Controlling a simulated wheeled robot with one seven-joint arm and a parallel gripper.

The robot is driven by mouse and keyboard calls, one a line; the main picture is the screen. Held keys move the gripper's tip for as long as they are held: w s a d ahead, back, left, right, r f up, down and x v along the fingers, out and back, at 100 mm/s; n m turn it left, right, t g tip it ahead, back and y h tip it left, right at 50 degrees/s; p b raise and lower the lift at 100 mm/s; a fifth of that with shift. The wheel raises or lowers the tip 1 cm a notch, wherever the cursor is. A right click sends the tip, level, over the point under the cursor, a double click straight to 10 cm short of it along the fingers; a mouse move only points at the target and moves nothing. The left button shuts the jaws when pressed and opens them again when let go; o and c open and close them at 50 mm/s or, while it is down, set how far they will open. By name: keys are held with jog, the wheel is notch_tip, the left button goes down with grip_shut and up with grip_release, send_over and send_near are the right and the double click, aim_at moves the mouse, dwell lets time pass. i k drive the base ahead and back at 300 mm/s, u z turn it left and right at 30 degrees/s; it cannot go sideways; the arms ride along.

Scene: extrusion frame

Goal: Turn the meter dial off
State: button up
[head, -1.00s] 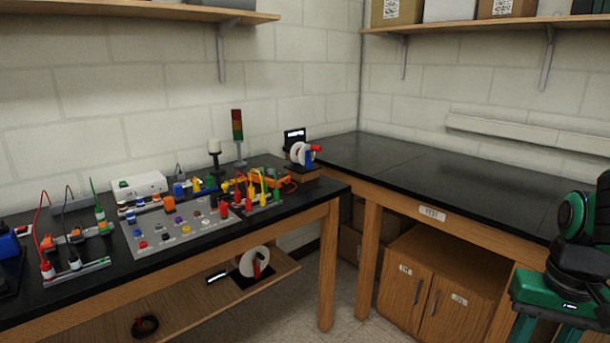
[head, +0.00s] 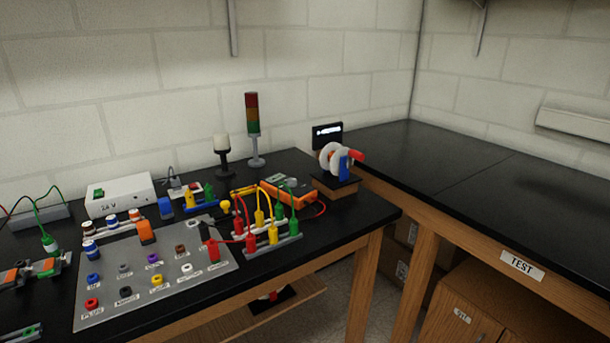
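The meter (head: 289,190) is an orange handheld unit with a grey face. It lies on the black bench top, behind the row of red, yellow and green plugs. Its dial is too small to read, so I cannot tell its setting. A red lead curves from its right side. Yellow and red leads and the plugs stand in front of it and partly hide it. My gripper is not in view.
A grey socket panel (head: 140,281) lies at the front left. A white box (head: 120,195), a signal tower (head: 254,130) and a reel on a wooden block (head: 334,188) stand behind. A plug rail (head: 272,243) stands before the meter. The right bench (head: 500,190) is bare.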

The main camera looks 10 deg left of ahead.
aim_at(291, 182)
jog(key=u, duration=0.4)
jog(key=i, duration=1)
jog(key=u, duration=0.5)
